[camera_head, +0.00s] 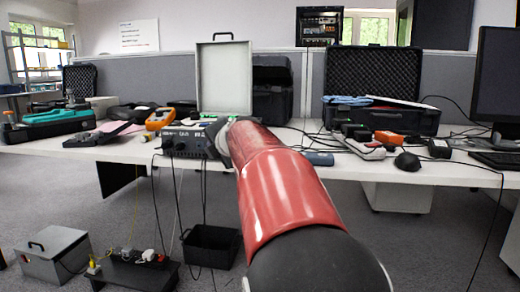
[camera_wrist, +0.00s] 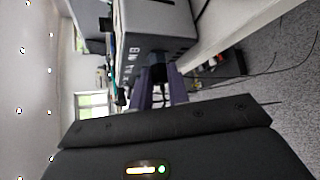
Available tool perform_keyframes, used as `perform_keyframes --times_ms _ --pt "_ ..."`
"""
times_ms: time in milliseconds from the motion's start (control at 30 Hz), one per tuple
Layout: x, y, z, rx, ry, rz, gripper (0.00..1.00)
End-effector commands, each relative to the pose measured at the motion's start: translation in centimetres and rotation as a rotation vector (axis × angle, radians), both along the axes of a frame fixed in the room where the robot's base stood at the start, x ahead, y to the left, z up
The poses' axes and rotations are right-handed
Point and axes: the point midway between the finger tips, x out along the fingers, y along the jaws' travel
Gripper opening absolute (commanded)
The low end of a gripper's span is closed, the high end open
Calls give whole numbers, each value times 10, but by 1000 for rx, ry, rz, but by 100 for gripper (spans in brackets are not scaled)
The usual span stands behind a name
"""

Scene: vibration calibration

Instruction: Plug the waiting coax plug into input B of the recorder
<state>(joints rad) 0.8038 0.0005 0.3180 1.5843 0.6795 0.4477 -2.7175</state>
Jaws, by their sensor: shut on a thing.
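The recorder (camera_head: 180,143) is a grey box at the front edge of the white table in the head view. My red arm reaches to it and hides its right part and my gripper. In the wrist view, turned sideways, the grey box (camera_wrist: 178,48) with white lettering fills the upper middle. My gripper (camera_wrist: 159,80) has its two purplish fingers shut on a small dark piece (camera_wrist: 158,72), which looks like the coax plug. The fingertips are close against the box's lettered face. Whether the plug is seated in a socket cannot be told. Input B cannot be made out.
An orange meter (camera_head: 160,119) lies left of the recorder, and an open silver case (camera_head: 224,78) stands behind it. Cables hang from the table's front edge. A black bin (camera_head: 211,246) and a grey box (camera_head: 55,256) stand on the floor below.

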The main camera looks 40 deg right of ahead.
Motion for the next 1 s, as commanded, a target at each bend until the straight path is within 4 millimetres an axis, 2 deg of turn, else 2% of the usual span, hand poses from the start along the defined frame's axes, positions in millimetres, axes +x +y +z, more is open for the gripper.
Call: perform_keyframes --times_ms 467,500,667,1000 --pt "0 1 -2 11 -5 4 0" --pt "0 1 -2 11 -5 4 21" --pt "0 1 -2 10 -8 3 42" --pt "-2 1 0 9 -10 1 43"
